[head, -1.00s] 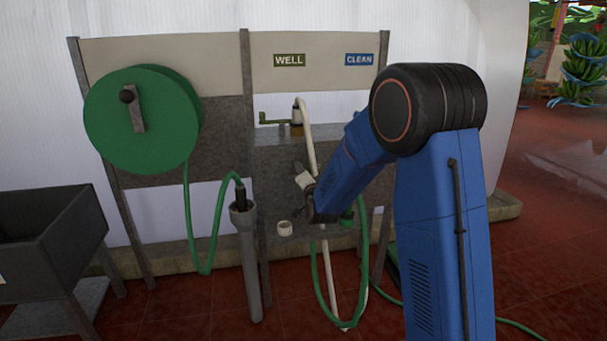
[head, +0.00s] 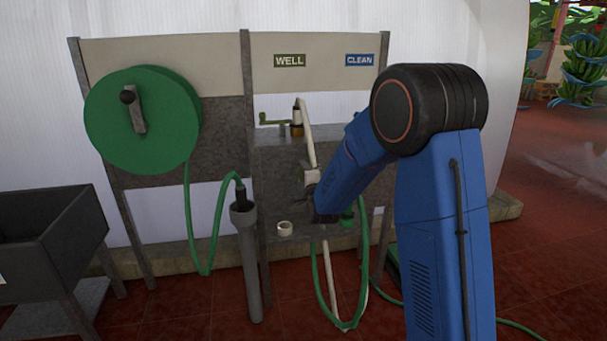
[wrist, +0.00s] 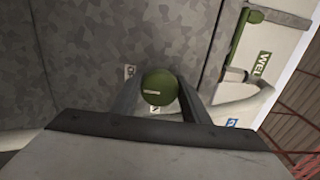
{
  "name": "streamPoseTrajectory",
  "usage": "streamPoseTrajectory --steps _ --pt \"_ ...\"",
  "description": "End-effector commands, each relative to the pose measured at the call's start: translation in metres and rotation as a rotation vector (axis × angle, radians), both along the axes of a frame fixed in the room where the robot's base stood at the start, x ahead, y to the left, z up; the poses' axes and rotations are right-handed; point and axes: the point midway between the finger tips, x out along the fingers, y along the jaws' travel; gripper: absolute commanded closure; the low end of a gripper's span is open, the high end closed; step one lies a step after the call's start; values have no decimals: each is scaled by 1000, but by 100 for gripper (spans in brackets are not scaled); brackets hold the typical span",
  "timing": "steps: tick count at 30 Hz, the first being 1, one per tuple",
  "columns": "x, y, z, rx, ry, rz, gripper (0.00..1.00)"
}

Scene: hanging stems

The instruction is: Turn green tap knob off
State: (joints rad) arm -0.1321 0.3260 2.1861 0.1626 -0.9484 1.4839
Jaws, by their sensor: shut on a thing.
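The green tap knob (wrist: 160,87) is round with a small pale mark on its face. In the wrist view it sits between the two dark fingers of my gripper (wrist: 158,103), which are shut on it. In the head view my gripper (head: 311,188) is at the grey panel, below the WELL sign (head: 289,60). My blue arm hides much of that area, and I cannot make out the knob there.
A small pale round fitting (head: 284,228) is left of my gripper. A green hose reel (head: 142,120), grey tube (head: 247,260) and dark basin (head: 45,235) are further left.

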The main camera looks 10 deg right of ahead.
Motion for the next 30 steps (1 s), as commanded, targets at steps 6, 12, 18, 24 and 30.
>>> streamPoseTrajectory --steps 6,12,18,24,30 --pt "-1 -1 -2 8 3 -1 80" --pt "-1 -1 -2 8 4 -1 80" --pt "0 -1 -1 7 3 -1 41" --pt "-1 0 -1 7 2 0 41" --pt "-18 0 -1 7 2 0 41"
